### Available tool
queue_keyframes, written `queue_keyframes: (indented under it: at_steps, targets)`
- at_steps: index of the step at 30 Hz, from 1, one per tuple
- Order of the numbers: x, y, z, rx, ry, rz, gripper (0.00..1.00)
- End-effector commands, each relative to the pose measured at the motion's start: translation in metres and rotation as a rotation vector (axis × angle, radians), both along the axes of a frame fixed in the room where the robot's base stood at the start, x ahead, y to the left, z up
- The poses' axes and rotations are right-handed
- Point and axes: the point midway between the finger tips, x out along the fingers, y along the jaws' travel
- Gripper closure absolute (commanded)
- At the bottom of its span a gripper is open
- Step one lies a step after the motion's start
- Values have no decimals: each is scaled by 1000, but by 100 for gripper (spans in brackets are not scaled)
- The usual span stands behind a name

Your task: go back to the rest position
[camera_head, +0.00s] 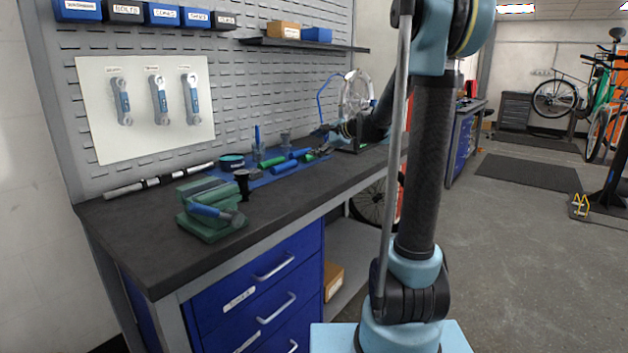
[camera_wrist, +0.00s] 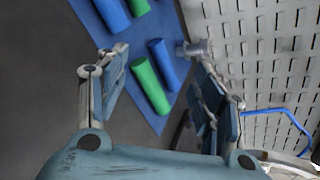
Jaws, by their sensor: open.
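My gripper (camera_head: 324,135) reaches over the far part of the workbench (camera_head: 165,235) in the head view. In the wrist view my gripper (camera_wrist: 162,92) has its two fingers wide apart with nothing held between them. Below it on a blue mat (camera_wrist: 188,12) lie a blue cylinder (camera_wrist: 162,64) and a green cylinder (camera_wrist: 150,87), seen in the gap between the fingers. Another blue cylinder (camera_wrist: 112,14) and a green one (camera_wrist: 138,6) lie by the top edge of that view. The gripper appears apart from them.
A green vise (camera_head: 208,222) stands at the bench's near end, beside a dark bar with silver parts (camera_head: 158,181). A pegboard (camera_head: 240,95) rises behind the bench, with a shelf (camera_head: 300,43) on it. A spoked wheel (camera_head: 355,93) stands beyond the gripper. Open floor (camera_head: 500,245) lies right.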

Motion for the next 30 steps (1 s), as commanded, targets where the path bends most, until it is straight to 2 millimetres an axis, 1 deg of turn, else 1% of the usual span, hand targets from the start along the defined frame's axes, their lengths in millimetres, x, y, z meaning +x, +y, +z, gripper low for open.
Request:
queue_keyframes:
  at_steps: [1, 3, 11, 18, 27, 30]
  targets:
    - [-14, -5, -1, -58, -23, 17, 39]
    - [-32, -13, -4, -150, -59, 45, 39]
    - [-97, -46, -19, -488, -178, 167, 39]
    - [-157, -81, -37, -793, -264, 305, 39]
    - [-227, -128, -64, -1161, -337, 512, 39]
    - [-246, -142, -72, -1261, -351, 577, 39]
